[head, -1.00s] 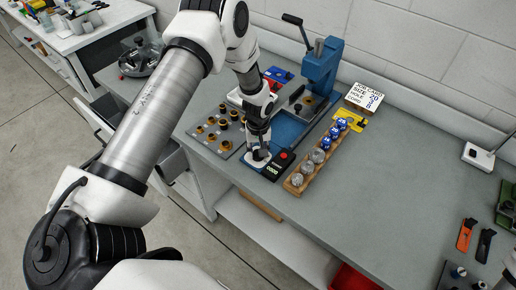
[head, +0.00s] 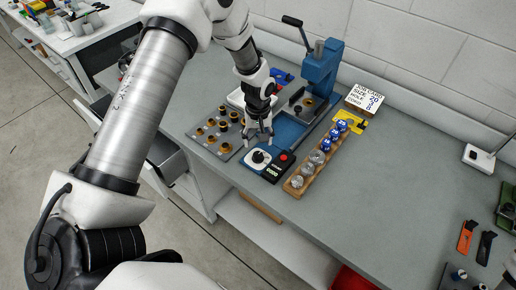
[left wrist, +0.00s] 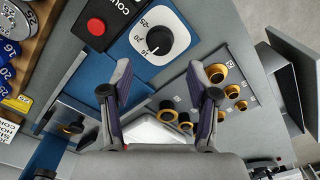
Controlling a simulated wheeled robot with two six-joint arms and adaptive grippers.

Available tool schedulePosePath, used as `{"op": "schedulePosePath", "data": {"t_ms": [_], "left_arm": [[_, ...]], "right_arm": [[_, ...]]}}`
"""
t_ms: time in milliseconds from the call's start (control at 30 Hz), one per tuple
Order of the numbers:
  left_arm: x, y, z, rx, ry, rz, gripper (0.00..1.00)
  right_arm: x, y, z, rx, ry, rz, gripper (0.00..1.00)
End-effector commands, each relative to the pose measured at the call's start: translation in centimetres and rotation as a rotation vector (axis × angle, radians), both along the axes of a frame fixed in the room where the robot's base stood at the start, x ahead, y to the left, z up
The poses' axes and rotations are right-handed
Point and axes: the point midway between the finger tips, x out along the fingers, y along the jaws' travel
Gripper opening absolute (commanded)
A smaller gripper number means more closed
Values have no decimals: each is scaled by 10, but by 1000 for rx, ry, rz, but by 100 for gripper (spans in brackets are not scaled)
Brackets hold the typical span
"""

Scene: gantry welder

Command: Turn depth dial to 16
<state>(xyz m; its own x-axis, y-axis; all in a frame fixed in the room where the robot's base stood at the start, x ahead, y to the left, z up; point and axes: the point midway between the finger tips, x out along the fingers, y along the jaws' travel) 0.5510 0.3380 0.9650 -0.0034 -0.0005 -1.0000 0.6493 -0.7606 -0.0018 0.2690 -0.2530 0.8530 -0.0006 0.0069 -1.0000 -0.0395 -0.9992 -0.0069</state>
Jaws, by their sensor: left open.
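My right gripper is not in view.
A black counter box with a red button (head: 283,157) sits right of the dial. A wooden rack (head: 296,184) holds several dies. A grey tray (head: 224,152) of brass-coloured pieces lies left. The blue press (head: 322,65) stands behind, with a job card (head: 364,98) beside it.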

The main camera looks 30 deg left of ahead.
Motion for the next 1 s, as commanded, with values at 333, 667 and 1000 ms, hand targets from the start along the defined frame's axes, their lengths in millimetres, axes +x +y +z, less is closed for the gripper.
{"op": "schedulePosePath", "data": {"t_ms": [333, 667, 1000], "left_arm": [[0, 0, 49, -1, 2, 1, 60], [0, 0, 49, 0, 1, 1, 60], [-46, -32, -12, -43, 13, -134, 60]], "right_arm": [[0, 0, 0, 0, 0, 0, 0], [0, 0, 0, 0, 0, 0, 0], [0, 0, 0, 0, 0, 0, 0]]}}
